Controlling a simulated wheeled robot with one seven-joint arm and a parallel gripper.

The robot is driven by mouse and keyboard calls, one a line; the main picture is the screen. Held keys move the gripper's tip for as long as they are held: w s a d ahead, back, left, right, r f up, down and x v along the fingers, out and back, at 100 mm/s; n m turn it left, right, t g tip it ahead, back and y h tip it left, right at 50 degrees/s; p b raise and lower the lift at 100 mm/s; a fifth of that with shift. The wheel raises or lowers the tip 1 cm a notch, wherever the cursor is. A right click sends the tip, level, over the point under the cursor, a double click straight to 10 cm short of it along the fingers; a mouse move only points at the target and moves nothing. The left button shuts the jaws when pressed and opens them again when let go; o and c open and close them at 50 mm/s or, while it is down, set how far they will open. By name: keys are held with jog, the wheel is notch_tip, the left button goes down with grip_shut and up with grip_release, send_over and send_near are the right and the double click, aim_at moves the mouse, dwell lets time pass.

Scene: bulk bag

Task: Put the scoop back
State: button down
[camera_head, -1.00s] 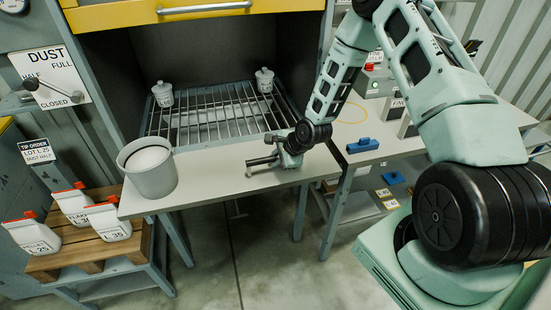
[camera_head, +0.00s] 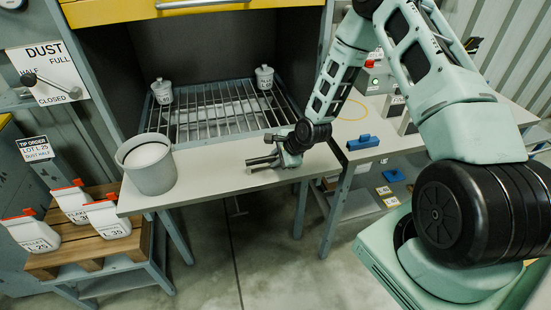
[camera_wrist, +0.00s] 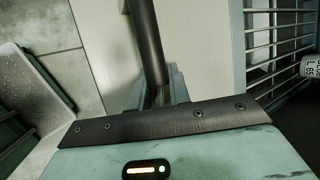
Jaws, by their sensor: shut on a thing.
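My gripper (camera_head: 266,149) is low over the pale bench (camera_head: 220,185), at its right part, pointing left. In the wrist view the fingers (camera_wrist: 158,88) are shut on a dark round bar, which looks like the handle of the scoop (camera_wrist: 147,40). The bar runs away from the gripper and out of the top of that view. The scoop's bowl does not show clearly in either view. A grey bucket (camera_head: 152,180) with white material in it stands at the bench's left end, apart from my gripper.
A blue block (camera_head: 362,142) is on the side table at right. The bench between bucket and gripper is clear.

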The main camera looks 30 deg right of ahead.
jog(key=shift+f, duration=0.2)
jog(key=c, duration=1.3)
grip_release()
jog(key=shift+o, duration=0.3)
jog(key=shift+s, duration=0.2)
jog(key=shift+s+f, duration=0.15)
jog(key=shift+f, duration=0.05)
jog(key=w+b+v, duration=0.1)
jog(key=b+v, duration=0.1)
jog(key=v, duration=1.5)
jog(key=shift+s+r, duration=0.15)
jog(key=shift+r, duration=0.5)
